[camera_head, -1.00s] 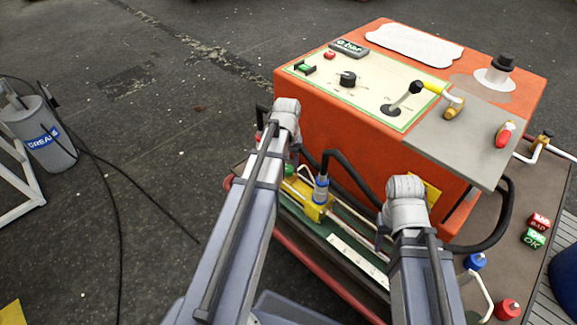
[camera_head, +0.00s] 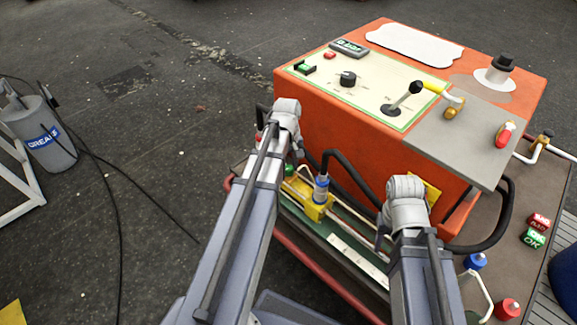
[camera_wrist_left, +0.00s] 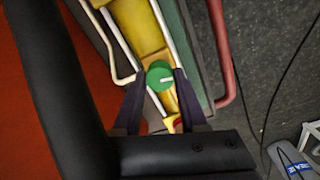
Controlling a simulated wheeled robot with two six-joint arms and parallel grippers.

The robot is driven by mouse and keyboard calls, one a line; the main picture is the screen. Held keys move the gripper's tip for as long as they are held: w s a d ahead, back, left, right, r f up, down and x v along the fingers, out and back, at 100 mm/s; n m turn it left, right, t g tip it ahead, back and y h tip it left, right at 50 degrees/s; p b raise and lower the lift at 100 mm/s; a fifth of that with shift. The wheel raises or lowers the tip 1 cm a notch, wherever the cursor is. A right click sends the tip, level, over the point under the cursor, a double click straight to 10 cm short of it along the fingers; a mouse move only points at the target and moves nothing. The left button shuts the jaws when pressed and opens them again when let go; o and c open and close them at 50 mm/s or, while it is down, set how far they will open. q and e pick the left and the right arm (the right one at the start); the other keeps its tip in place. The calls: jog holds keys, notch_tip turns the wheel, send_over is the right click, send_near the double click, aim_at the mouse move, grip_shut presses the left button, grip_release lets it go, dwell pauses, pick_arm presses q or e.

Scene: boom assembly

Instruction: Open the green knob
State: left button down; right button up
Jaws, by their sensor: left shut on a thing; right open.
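The green knob (camera_wrist_left: 160,75) shows in the left wrist view as a round green disc with a white mark, on top of a yellow part (camera_wrist_left: 143,35). My left gripper (camera_wrist_left: 159,88) is shut on the knob, with one dark finger on each side of it. In the head view a bit of the knob (camera_head: 289,169) shows beside my left wrist, and the left fingers are mostly hidden there. My right gripper (camera_head: 383,238) is open, beside the front of the orange cabinet and mostly hidden behind its own wrist.
The orange cabinet (camera_head: 350,140) with its control panel stands behind both grippers. A yellow block with a blue fitting (camera_head: 320,190) and a black hose sits right of my left gripper. A red rail (camera_wrist_left: 222,50) runs along the bench edge.

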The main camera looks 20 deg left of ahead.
aim_at(288, 168)
pick_arm(q)
jog(key=shift+c, duration=2.2)
grip_release()
jog(key=shift+r, duration=0.1)
notch_tip(288, 168, up, 8)
jog(key=p, duration=0.8)
jog(key=shift+f, duration=0.2)
